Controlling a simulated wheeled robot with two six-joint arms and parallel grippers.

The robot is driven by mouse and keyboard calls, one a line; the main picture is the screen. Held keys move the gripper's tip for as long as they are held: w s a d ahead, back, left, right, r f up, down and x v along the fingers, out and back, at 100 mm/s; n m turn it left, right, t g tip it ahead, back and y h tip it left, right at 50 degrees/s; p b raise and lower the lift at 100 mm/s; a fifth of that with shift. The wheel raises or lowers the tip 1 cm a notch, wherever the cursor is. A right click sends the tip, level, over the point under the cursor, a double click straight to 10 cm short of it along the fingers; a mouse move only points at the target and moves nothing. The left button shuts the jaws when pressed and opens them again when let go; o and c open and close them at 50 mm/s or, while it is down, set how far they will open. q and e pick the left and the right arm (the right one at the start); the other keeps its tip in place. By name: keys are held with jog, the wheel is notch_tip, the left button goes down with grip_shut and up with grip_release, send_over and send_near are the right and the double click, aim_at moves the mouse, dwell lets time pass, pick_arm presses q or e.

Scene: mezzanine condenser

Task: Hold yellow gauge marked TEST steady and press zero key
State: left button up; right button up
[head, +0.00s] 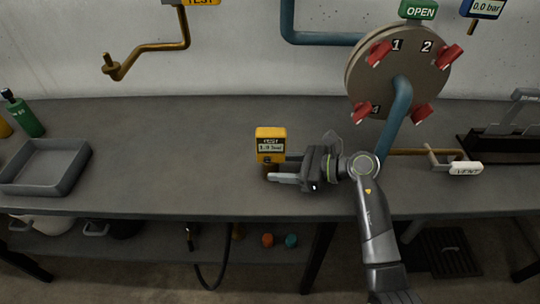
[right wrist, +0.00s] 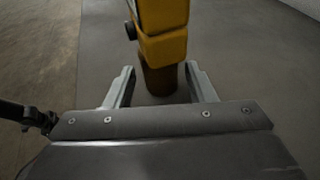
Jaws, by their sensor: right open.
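The yellow gauge (head: 270,146) marked TEST stands upright on the grey bench in the head view. Its display reads about 1.9 bar, though the digits are small. My right gripper (head: 280,171) is at the gauge's lower right, low over the bench. In the right wrist view the yellow gauge (right wrist: 162,45) rises on a dark brown base, with the open fingers of my right gripper (right wrist: 160,88) on either side of that base, not closed on it. A small dark knob (right wrist: 130,31) sticks out of the gauge's side. My left gripper is not in view.
A grey tray (head: 45,165) and green bottle (head: 24,116) are at the left. A round plate (head: 398,75) with red valve handles and a blue pipe (head: 397,118) stands behind my right arm. A white VENT tag (head: 466,168) lies right. The bench left of the gauge is clear.

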jog(key=shift+w+a+f, duration=0.15)
jog(key=shift+a+f, duration=0.15)
jog(key=shift+a, duration=0.2)
jog(key=shift+a+b, duration=0.2)
jog(key=shift+b, duration=0.1)
jog(key=shift+w+a, duration=0.15)
jog(key=shift+a, duration=0.15)
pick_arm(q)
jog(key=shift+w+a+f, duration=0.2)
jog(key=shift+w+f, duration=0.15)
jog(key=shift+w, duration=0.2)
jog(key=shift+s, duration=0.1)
pick_arm(e)
jog(key=c, duration=0.5)
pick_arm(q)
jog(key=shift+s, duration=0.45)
pick_arm(e)
jog(key=shift+c, duration=0.2)
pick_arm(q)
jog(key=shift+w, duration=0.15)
